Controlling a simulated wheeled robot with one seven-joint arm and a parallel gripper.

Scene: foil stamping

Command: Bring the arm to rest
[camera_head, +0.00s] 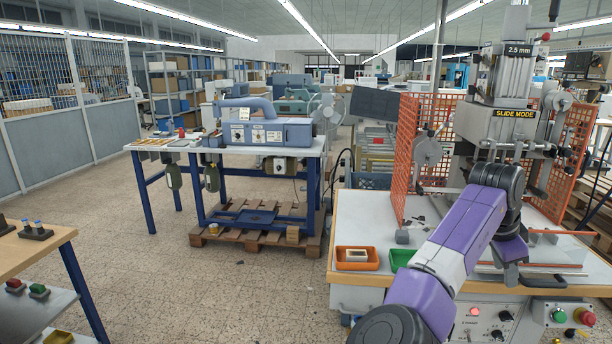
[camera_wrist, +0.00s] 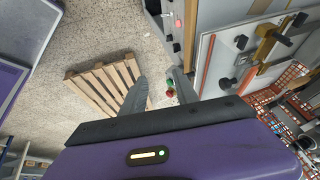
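My purple arm reaches up from the bottom of the head view and bends over the front of the stamping press (camera_head: 512,120). My gripper (camera_head: 513,278) hangs at the front of the press table, and only part of it shows there. In the wrist view, the two grey fingers of my gripper (camera_wrist: 160,88) stand apart with nothing between them. Floor and the side of a machine cabinet show beyond them.
An orange tray (camera_head: 374,265) with a pale block in it and a green tray (camera_head: 401,258) sit on the press table (camera_head: 345,217). Orange mesh guards (camera_head: 412,150) flank the press. A blue-legged bench (camera_head: 150,190) stands left over a wooden pallet (camera_head: 226,236). The floor between is open.

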